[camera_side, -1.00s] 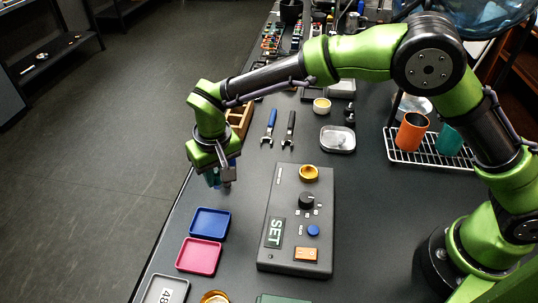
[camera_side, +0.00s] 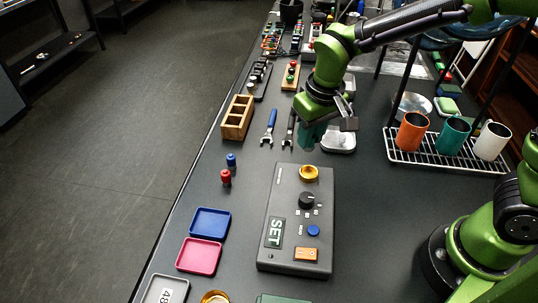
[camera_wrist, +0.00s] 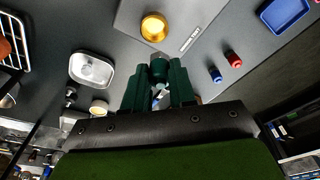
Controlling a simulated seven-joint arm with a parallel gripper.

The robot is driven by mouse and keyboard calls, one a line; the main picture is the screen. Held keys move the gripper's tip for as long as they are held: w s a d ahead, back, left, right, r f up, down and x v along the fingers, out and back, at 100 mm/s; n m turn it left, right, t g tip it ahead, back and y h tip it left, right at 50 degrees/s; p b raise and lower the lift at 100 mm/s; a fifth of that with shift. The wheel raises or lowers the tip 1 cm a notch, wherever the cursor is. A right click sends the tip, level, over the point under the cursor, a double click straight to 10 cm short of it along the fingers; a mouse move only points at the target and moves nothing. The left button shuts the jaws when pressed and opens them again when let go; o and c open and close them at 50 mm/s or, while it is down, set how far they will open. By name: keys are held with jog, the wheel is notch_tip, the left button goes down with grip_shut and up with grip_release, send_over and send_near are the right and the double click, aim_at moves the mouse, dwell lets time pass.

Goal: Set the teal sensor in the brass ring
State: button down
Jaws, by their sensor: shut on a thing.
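The teal sensor (camera_wrist: 159,70) is held between the dark green fingers of my gripper (camera_wrist: 160,88) in the wrist view, its greyish end pointing towards the ring. The brass ring (camera_side: 309,173) sits on the far end of the unit's top. It also shows in the wrist view (camera_wrist: 153,28), just beyond the sensor and apart from it. The ring's opening looks empty.
A blue sensor (camera_side: 231,160) and a red sensor (camera_side: 226,177) stand left of the unit. Blue (camera_side: 210,222) and pink (camera_side: 199,256) trays lie nearer. A cup rack (camera_side: 400,158) stands at right.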

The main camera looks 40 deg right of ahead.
jog(key=shift+s+d+f, duration=0.2)
jog(key=shift+s+f, duration=0.25)
jog(key=shift+f, duration=0.3)
jog(key=shift+n, duration=0.3)
jog(key=shift+f, duration=2)
jog(key=shift+f, duration=0.4)
jog(key=shift+f, duration=0.3)
jog(key=shift+f, duration=0.5)
jog(key=shift+c, duration=2.3)
grip_release()
jog(key=shift+r, duration=0.1)
